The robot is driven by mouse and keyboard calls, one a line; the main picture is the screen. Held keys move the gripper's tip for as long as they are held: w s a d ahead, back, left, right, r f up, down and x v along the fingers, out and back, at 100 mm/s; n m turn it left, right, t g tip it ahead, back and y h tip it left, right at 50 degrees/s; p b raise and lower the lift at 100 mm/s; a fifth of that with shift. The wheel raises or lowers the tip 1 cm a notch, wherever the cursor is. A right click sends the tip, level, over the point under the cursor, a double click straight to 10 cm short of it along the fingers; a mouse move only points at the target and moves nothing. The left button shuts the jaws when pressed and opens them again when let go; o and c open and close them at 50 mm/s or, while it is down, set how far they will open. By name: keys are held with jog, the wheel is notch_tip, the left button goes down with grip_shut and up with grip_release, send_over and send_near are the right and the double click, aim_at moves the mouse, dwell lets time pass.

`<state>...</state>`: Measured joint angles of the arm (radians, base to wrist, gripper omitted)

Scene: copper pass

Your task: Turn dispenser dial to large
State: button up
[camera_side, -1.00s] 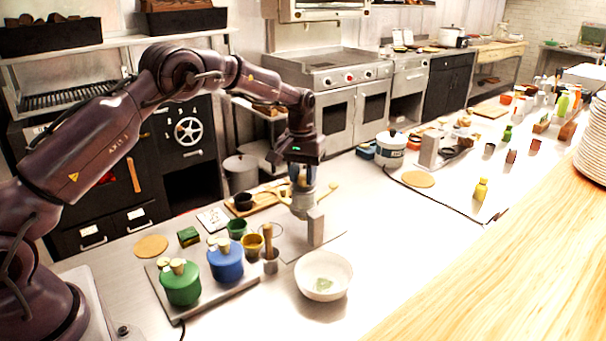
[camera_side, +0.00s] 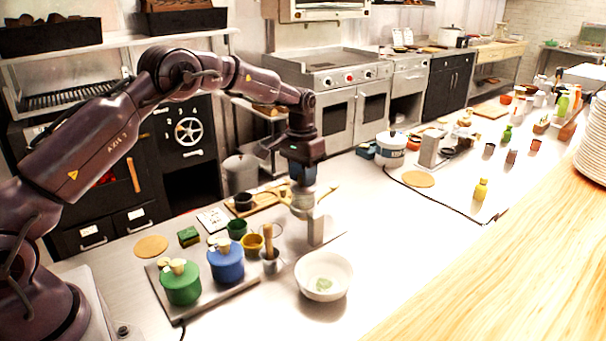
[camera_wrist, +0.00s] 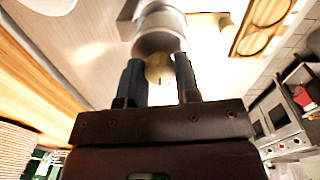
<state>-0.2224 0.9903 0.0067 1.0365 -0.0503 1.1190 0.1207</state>
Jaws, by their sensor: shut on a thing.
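The dispenser is a silver cylinder (camera_side: 302,205) beside an upright grey block (camera_side: 316,230) on the steel counter. In the wrist view its metal body (camera_wrist: 160,32) lies just beyond the fingertips. A round beige knob (camera_wrist: 158,70), which looks like the dial, sits between the two fingers. My gripper (camera_side: 303,180) points down over the top of the dispenser, and its fingers (camera_wrist: 160,75) are closed on the dial. The dial's size marks are not readable, and the side view hides the dial behind the fingers.
A white bowl (camera_side: 323,272) stands in front of the dispenser. A wooden tray (camera_side: 262,199) lies behind.

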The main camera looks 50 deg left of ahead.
jog(key=shift+r, duration=0.1)
jog(key=o, duration=0.9)
jog(key=r, duration=1.3)
jog(key=shift+a, duration=0.25)
